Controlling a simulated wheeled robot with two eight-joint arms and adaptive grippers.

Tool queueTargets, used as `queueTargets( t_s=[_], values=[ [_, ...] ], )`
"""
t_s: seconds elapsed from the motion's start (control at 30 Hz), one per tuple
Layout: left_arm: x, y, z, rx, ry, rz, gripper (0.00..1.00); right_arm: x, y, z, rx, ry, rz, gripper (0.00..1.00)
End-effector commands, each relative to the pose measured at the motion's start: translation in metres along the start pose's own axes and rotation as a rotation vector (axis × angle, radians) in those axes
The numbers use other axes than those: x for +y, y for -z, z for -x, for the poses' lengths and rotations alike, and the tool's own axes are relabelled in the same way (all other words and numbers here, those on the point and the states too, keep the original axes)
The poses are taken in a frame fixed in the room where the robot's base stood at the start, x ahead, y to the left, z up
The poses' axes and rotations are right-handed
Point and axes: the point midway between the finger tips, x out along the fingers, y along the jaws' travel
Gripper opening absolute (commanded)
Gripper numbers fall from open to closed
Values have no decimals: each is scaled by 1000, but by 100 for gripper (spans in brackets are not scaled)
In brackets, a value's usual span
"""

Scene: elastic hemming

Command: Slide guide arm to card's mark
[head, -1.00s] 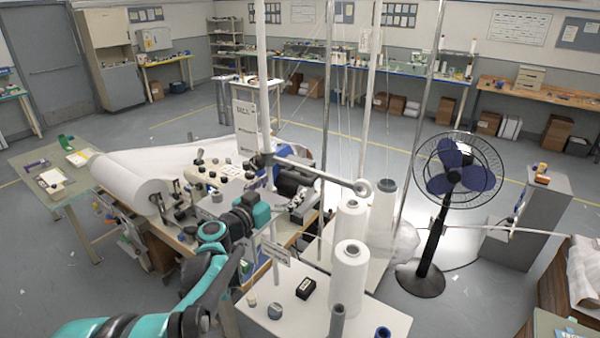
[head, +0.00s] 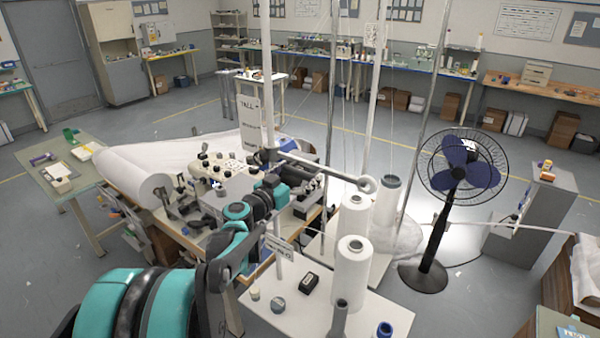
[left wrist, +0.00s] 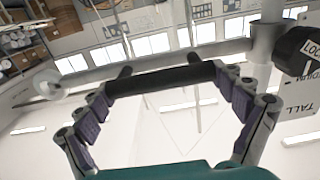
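The grey guide arm (head: 325,170) runs from the upright post (head: 267,85) to a ring at its right end. The card (head: 249,122), marked TALL at its top, stands beside the post; it shows upside down in the left wrist view (left wrist: 299,112), with MEDIUM also readable. My left gripper (left wrist: 165,85) is just below the guide arm, fingers wide apart. A black lock knob (left wrist: 300,50) is at the right. My right gripper is not in view.
White thread cones (head: 352,270) stand on the white table (head: 300,318) at the front. Thin poles and threads rise behind the guide arm. The sewing machine (head: 222,180) and a white fabric roll (head: 130,175) lie to the left. A fan (head: 460,175) stands at the right.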

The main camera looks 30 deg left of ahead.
Motion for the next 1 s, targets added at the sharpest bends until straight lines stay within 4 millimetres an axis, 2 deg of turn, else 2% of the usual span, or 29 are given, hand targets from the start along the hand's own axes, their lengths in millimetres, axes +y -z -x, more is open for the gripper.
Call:
queueTargets(
  t_s=[0.17,0.3,0.4,0.7,0.73,0.77,1.0],
  values=[
    [0,21,0,1,-1,1,42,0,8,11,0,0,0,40],
    [0,53,0,1,-1,1,42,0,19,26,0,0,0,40],
    [0,70,0,1,-1,1,42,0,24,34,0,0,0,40],
    [0,71,0,1,-1,1,42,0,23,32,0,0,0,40],
    [0,70,0,1,-1,1,97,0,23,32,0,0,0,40],
    [0,70,0,1,-1,1,100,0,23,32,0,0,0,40],
    [0,70,0,0,-1,1,100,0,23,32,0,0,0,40]
  ],
)
